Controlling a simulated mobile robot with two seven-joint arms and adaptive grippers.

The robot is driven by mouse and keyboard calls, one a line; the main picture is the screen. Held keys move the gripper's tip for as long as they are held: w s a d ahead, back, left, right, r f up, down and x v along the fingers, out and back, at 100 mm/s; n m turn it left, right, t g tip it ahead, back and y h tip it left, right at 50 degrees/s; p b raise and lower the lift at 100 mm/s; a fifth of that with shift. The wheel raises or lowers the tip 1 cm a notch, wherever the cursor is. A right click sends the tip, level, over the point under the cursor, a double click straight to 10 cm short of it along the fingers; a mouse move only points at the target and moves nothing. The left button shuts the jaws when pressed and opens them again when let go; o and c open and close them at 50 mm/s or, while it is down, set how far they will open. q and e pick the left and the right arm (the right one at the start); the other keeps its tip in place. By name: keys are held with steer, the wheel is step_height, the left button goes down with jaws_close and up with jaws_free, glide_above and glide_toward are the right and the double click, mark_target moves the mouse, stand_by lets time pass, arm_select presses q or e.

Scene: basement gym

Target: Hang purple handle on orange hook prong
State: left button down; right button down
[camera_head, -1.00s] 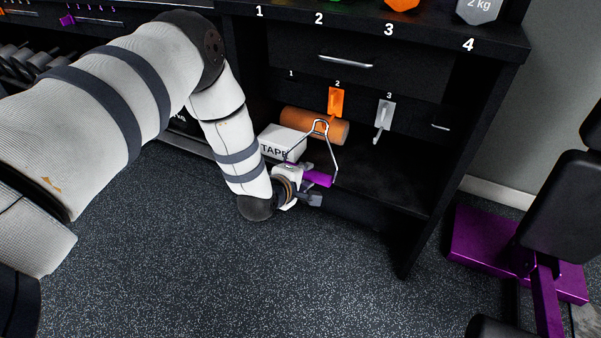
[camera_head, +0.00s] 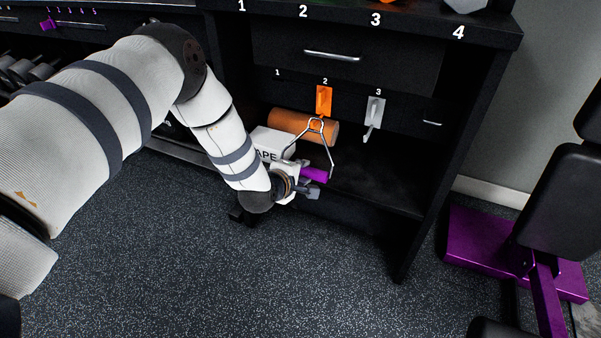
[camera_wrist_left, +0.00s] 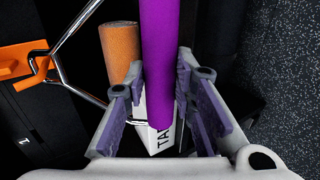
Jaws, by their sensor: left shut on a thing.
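The purple handle (camera_head: 314,174) has a purple grip and a bent metal wire frame that rises to a peak. My left gripper (camera_head: 306,183) is shut on the purple grip, which also shows between the fingers in the left wrist view (camera_wrist_left: 160,70). The orange hook (camera_head: 324,100) is on the cabinet's back panel under the number 2. In the head view the wire's peak lies just below the hook. In the left wrist view the wire passes close to the orange prong (camera_wrist_left: 38,63); I cannot tell whether they touch. My right gripper is not in view.
A grey hook (camera_head: 374,115) hangs right of the orange one. An orange roller (camera_head: 290,123) and a white tape box (camera_head: 271,141) sit on the shelf, close behind the gripper. The right part of the shelf (camera_head: 375,185) is clear. Purple equipment (camera_head: 480,245) stands at right.

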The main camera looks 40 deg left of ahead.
arm_select(q)
steer(key=shift+w, duration=0.2)
steer(key=shift+w+a+b, duration=0.2)
steer(key=shift+w+b, duration=0.15)
steer(key=shift+w, duration=0.35)
steer(key=shift+r, duration=0.15)
